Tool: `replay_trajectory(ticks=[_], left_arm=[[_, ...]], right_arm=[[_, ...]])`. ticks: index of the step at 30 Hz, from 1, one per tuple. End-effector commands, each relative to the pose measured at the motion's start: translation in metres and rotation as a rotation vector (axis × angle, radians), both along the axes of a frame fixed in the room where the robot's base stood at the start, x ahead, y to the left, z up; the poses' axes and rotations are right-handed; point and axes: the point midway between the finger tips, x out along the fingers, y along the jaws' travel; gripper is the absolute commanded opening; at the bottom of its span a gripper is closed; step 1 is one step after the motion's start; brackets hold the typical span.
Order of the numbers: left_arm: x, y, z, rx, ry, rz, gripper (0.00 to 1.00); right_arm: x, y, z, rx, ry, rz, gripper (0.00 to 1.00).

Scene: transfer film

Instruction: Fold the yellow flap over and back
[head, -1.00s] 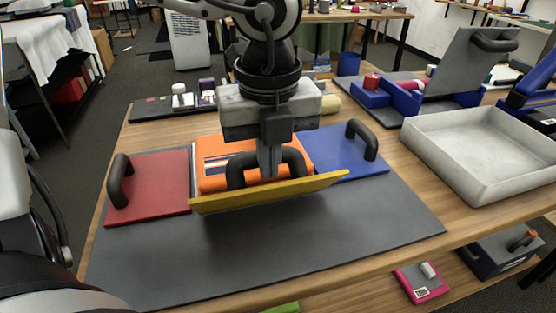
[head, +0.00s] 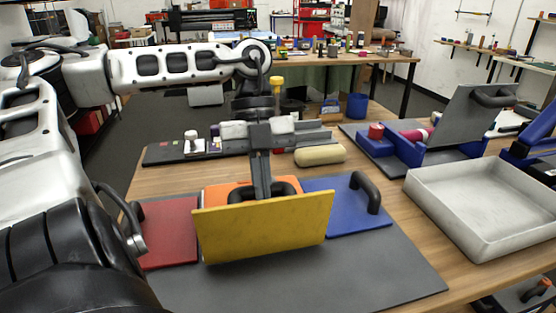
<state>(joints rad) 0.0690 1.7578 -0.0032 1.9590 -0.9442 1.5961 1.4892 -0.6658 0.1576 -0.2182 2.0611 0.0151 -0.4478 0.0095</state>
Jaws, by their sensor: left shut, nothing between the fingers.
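The yellow flap (head: 265,228) stands tilted steeply up on the dark grey board (head: 350,265), its broad yellow face toward me. Its black handle is on the far side and only the top of it shows above the flap's upper edge. Behind it lies an orange panel (head: 222,194), mostly hidden. My left gripper (head: 262,192) points down behind the flap's upper edge, at the handle. Its fingers are shut with nothing between them, and their tips are partly hidden by the flap. My right gripper is not in view.
A red flap (head: 168,232) with a handle lies to the left and a blue flap (head: 340,208) with a black handle (head: 366,192) to the right. A grey tray (head: 480,240) stands at the right. A beige roll (head: 320,155) lies behind. The board's front is clear.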

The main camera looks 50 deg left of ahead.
Motion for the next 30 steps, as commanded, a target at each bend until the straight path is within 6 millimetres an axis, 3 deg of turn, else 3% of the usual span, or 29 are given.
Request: replay_trajectory(ticks=[22,26,30], left_arm=[[0.003,0.009,-0.001,-0.060,0.033,-0.001,0.00],[0.004,0.012,0.011,-0.059,0.031,0.000,0.00],[0.007,0.023,0.036,-0.059,0.032,0.004,0.00]], right_arm=[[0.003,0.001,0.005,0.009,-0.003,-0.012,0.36],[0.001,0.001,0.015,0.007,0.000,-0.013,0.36],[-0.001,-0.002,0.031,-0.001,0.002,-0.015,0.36]])
